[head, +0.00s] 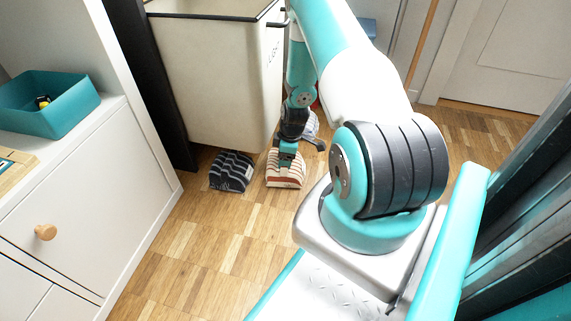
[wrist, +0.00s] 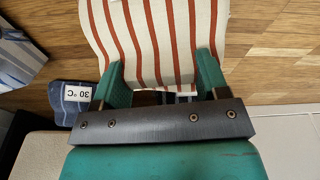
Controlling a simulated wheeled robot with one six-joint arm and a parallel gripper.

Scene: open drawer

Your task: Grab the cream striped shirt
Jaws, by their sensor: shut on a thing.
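The cream striped shirt (head: 285,174), cream with rust-red stripes, is on the parquet floor at the front of the hamper. It fills the upper middle of the wrist view (wrist: 155,40). My gripper (head: 288,156) reaches down to it from above. In the wrist view my gripper (wrist: 162,80) has one green finger on each side of the shirt's near edge and is shut on it. I cannot tell whether the shirt is clear of the floor.
A dark striped folded garment (head: 231,172) lies just left of the shirt. A cream hamper (head: 215,85) stands behind them. A white cabinet (head: 85,205) with a teal bin (head: 58,118) on top is at left. Parquet floor (head: 215,260) in front is clear.

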